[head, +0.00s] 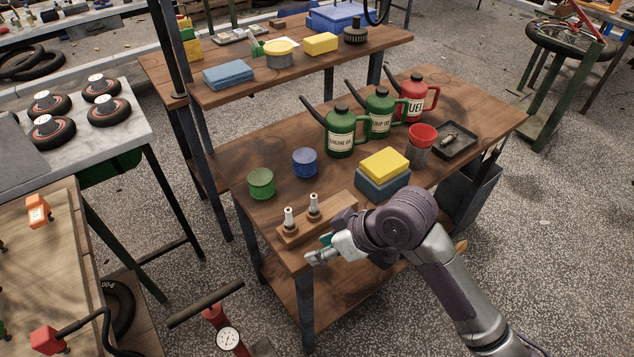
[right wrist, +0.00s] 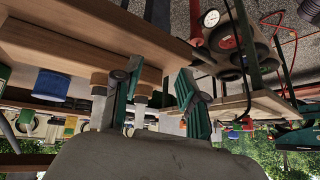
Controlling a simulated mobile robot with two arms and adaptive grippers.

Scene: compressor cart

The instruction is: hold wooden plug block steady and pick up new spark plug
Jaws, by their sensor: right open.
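The wooden plug block (head: 318,220) sits at the table's front left corner. Two white-topped spark plugs stand upright in it, a left one (head: 289,218) and a right one (head: 314,206). My right gripper (head: 320,249) is open and empty, low in front of the block's near side. In the right wrist view, which is upside down, the block (right wrist: 85,55) crosses the top. One plug (right wrist: 140,100) appears between the open fingers (right wrist: 157,88), the other (right wrist: 102,108) outside them; contact cannot be told. My left gripper is not in view.
Green (head: 261,183) and blue (head: 304,162) cans stand behind the block. A yellow sponge (head: 385,163) on a blue one (head: 382,184) lies to the right.

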